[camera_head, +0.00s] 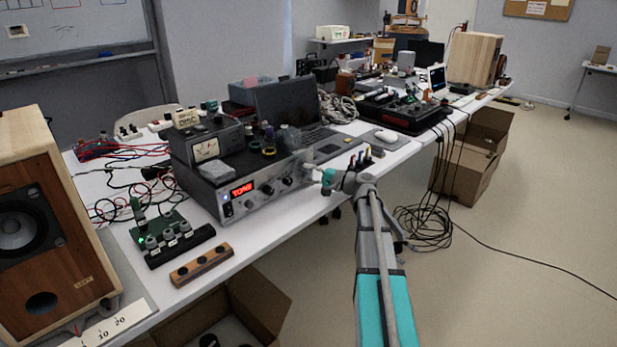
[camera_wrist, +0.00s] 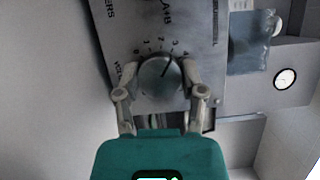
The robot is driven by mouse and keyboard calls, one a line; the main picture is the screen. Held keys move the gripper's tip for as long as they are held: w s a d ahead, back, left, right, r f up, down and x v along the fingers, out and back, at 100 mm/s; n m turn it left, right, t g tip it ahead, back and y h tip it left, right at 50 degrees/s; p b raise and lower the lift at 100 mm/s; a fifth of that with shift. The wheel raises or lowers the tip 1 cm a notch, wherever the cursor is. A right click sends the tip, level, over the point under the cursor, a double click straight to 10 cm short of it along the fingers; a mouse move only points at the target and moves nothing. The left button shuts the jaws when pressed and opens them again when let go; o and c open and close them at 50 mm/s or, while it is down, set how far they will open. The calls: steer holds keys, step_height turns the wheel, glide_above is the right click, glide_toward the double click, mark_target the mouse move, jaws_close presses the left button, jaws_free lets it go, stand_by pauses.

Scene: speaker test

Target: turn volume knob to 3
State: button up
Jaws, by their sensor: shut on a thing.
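The volume knob (camera_wrist: 158,86) is a round grey dial on the grey front panel (camera_wrist: 207,60) of an audio unit. Printed numbers arc around its far side in the wrist view. Its dark pointer line is aimed at about the 3. My gripper (camera_wrist: 159,71) is shut on the knob, one finger on each side. In the head view the unit (camera_head: 236,208) has a red lit display and several knobs. There my gripper (camera_head: 322,176) is at the right end of its front, and the held knob is hidden.
A wooden speaker (camera_head: 82,245) stands at the left. A laptop (camera_head: 288,104) and an analog meter (camera_head: 207,148) sit behind and on the unit. A circuit board (camera_head: 160,229) and a wooden strip (camera_head: 201,265) lie to its left. Cables (camera_head: 428,228) hang to the floor at the right.

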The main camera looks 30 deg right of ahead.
stand_by(0.4)
steer(key=o, duration=1.1)
steer(key=shift+o, duration=0.2)
steer(key=shift+p, duration=0.35)
